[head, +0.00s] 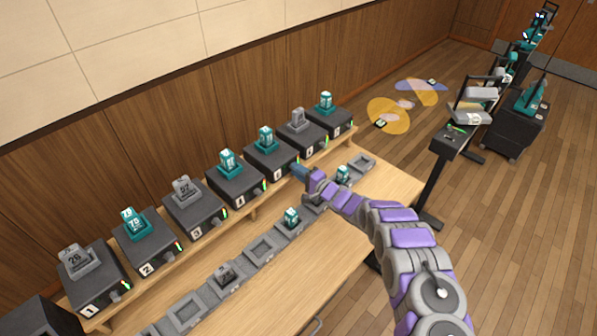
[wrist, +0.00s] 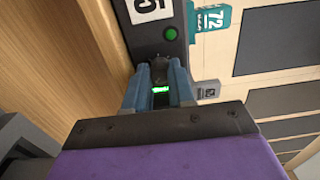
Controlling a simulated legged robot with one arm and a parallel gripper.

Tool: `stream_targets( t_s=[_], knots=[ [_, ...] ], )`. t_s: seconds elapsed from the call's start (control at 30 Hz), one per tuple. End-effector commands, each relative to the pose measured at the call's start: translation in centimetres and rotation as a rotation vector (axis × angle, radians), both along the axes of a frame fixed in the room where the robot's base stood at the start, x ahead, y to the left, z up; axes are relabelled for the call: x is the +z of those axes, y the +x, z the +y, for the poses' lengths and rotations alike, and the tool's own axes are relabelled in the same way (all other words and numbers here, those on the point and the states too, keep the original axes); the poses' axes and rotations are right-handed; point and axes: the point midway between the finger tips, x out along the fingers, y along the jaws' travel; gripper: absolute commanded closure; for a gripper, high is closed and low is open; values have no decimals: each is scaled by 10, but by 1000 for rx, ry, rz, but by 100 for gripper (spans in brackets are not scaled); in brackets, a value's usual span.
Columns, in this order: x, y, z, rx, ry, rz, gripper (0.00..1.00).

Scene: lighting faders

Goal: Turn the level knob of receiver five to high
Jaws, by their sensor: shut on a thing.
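Receiver five (head: 270,159) is a dark box in the row on the shelf, with a teal pack on top. In the wrist view its front face (wrist: 147,38) shows a white label (wrist: 150,10) with a partly cut-off 5 and a round green light. My gripper (head: 299,171) is at the front of this receiver. In the wrist view, the blue fingers of my gripper (wrist: 161,68) are closed around the dark level knob (wrist: 160,72), which they mostly hide. A small green lit display (wrist: 160,89) shows between the fingers. I cannot read the knob's setting.
Other numbered receivers stand on both sides, including receiver one (head: 92,282) and receiver two (head: 147,247). A row of grey trays, some holding packs, lies on the wooden table (head: 290,275) below my arm. A black stand (head: 433,180) and carts are at the right.

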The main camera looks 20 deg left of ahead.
Motion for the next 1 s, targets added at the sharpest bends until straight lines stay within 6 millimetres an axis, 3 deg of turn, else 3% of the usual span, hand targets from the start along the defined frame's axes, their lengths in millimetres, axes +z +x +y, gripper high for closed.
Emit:
stream_targets(
  t_s=[0.47,0.5,0.7,1.0],
  knots=[
    [-1,2,-2,-7,3,14,100],
    [-1,2,-2,-7,3,14,73],
    [1,0,-1,-3,4,10,53],
    [1,-1,-2,-1,5,10,51]
  ],
)
